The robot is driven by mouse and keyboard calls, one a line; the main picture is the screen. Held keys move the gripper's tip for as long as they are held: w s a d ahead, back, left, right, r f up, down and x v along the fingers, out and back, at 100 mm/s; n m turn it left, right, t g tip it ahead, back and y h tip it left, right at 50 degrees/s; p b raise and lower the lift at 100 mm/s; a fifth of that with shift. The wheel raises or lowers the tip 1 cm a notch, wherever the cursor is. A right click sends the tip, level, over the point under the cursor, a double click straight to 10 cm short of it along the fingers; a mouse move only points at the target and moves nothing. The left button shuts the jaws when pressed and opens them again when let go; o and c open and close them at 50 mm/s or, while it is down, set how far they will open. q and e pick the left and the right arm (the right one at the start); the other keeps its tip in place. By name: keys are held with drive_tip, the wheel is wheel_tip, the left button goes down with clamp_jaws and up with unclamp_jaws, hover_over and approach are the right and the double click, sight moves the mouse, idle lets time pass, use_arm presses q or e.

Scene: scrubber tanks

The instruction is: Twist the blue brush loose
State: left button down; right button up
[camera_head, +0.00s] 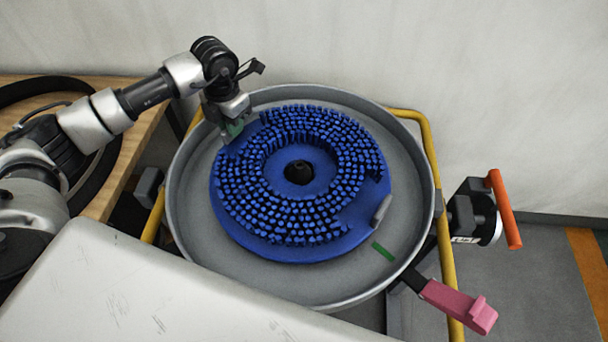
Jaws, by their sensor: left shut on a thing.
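The blue brush (303,246) is a round disc with rings of short blue bristles and a dark hole at its centre. It lies bristles up in a round grey pan (201,238). A grey tab (381,210) stands on its right rim, in a gap in the bristles. My left gripper (231,132) reaches in from the upper left and is shut on the brush's upper-left rim. Its fingertips and the exact part held are partly hidden; a green patch shows there. My right gripper is not in view.
A green mark (384,251) is on the pan floor at lower right. A pink lever (458,305) and an orange handle (505,209) stick out on the right. A yellow tube frame (431,150) surrounds the pan. A wooden table (125,176) stands left; a wall is behind.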

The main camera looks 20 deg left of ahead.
sight(225, 146)
use_arm(q)
drive_tip(key=shift+s+a+n+p, duration=0.2)
drive_tip(key=shift+s+n+p, duration=0.25)
drive_tip(key=shift+s+n, duration=0.75)
drive_tip(key=shift+s+m, duration=0.25)
drive_tip(key=shift+m, duration=0.05)
drive_tip(key=shift+s, duration=0.3)
drive_tip(key=shift+s+n+p, duration=0.3)
drive_tip(key=shift+s+n, duration=0.6)
drive_tip(key=shift+s, duration=0.2)
drive_tip(key=shift+s, duration=0.1)
